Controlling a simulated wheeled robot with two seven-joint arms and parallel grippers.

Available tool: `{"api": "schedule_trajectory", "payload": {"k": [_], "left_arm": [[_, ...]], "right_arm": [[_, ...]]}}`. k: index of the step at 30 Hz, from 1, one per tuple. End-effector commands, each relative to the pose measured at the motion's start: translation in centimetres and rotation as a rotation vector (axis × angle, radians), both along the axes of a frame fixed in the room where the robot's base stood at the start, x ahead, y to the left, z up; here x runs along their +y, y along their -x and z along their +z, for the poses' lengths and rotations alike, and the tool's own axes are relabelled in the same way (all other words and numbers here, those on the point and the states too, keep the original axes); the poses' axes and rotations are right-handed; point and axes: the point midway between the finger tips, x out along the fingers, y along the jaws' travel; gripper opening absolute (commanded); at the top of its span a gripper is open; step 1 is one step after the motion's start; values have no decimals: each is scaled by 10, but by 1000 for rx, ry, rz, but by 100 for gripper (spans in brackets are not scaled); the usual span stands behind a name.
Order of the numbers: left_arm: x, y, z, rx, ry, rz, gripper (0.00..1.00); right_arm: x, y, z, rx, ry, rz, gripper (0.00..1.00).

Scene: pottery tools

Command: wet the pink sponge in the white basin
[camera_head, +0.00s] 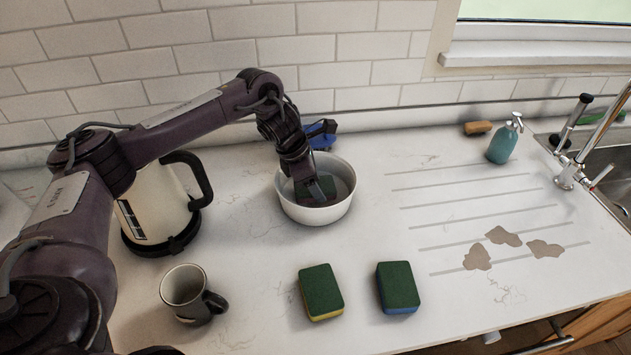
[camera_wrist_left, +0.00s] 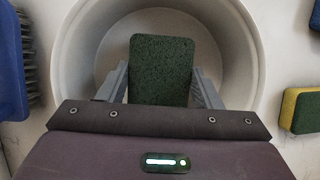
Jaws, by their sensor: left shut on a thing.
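The white basin (camera_head: 290,205) stands on the counter at the middle of the head view; its rim also shows in the left wrist view (camera_wrist_left: 70,50). My left gripper (camera_head: 312,190) reaches down inside the basin and is shut on a sponge (camera_wrist_left: 161,70) with a dark green scouring face turned up. In the left wrist view the two fingers grip it from either side. The sponge's coloured underside is hidden, so I cannot confirm that it is pink. I cannot tell whether the basin holds water or whether the sponge touches its bottom. My right gripper is out of view.
A green-and-yellow sponge (camera_head: 321,290) and a green-and-blue sponge (camera_head: 397,285) lie in front. A mug (camera_head: 183,287) and a kettle (camera_head: 150,215) stand left. A blue brush (camera_head: 321,133) is behind the basin. A soap bottle (camera_head: 503,143), brown stains (camera_head: 503,237) and a faucet (camera_head: 570,170) are right.

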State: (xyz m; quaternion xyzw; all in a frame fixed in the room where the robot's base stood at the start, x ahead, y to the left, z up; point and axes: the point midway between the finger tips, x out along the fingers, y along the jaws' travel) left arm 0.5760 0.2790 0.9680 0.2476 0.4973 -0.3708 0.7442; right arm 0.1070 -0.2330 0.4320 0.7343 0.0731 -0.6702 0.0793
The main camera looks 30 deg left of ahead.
Motion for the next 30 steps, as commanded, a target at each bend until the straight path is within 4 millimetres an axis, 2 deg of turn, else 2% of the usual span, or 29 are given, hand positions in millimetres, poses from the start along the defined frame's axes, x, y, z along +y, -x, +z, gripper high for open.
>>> {"api": "schedule_trajectory", "payload": {"k": [9, 30], "left_arm": [[0, 0, -10, 0, 0, 0, 51], [0, 0, -10, 0, 0, 0, 51]], "right_arm": [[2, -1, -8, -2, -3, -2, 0], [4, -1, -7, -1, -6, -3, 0]]}}
